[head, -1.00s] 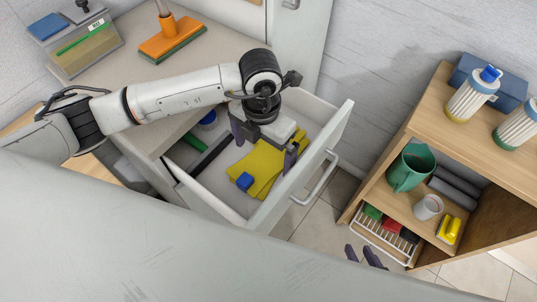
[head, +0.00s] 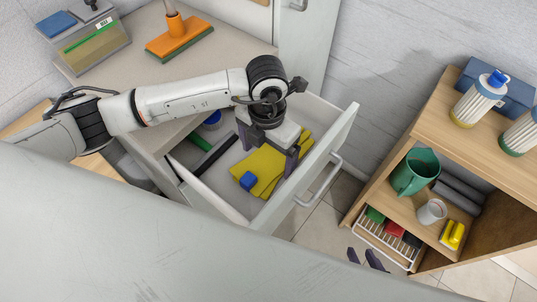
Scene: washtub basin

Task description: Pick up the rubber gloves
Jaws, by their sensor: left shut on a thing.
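The yellow rubber gloves (head: 267,169) lie in the open drawer (head: 318,158), flat against its floor as far as I can see. My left gripper (head: 267,150) reaches down into the drawer over them, one finger on each side of the yellow material, and is shut on the gloves. Its palm and wrist hide their back part. My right gripper (head: 364,257) shows only as two dark fingertips at the bottom, set apart, with nothing visible between them.
The drawer's front and handle (head: 319,181) stand out over the floor. A wooden shelf unit (head: 448,110) with a green jug (head: 414,172) stands to the right.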

